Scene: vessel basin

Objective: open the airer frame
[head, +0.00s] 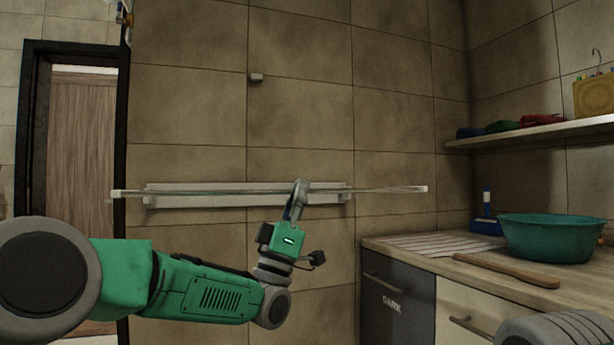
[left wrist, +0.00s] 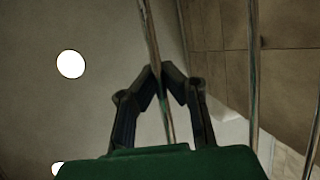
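The airer frame (head: 225,192) is a set of thin pale rods at a white wall rail (head: 180,202). In the head view it shows nearly edge-on as a long, almost level strip, wider than the rail; how far it stands out from the wall is hard to tell. My left gripper (head: 299,188) reaches up to it right of its middle. In the left wrist view the left gripper's fingertips (left wrist: 160,70) close around one rod (left wrist: 150,32), with other rods to the right. My right gripper is out of view.
A counter (head: 400,246) with drawers stands at the right, bearing a green basin (head: 550,238), a wooden paddle (head: 507,270) and a striped cloth (head: 440,244). A shelf (head: 535,132) is above it. A doorway (head: 82,150) is at the left.

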